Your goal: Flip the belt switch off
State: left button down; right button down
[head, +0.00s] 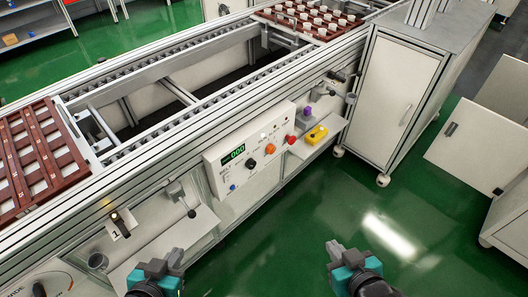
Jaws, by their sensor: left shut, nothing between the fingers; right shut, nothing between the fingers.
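A white control panel (250,150) on the conveyor's front has a green digital display (233,156), a black knob (270,148), an orange knob (251,163) and a red button (291,139). Left of it, a small dark switch lever (121,222) with an amber lit spot stands on a plate marked 1. No label readable here names the belt switch. My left gripper (166,261) is shut and empty, below and right of the lever and apart from it. My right gripper (335,248) is shut and empty over the green floor, away from the panel.
A yellow box (316,134) and a purple item sit on a ledge right of the panel. A brown slatted tray (35,155) and a tray of white pots (310,18) are on the conveyor. A white cabinet (395,90) stands right. The floor (330,200) ahead is clear.

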aim_at(227, 177)
jog(key=i+u, duration=0.2)
jog(key=u, duration=0.15)
jog(key=i+u, duration=0.15)
jog(key=u, duration=0.2)
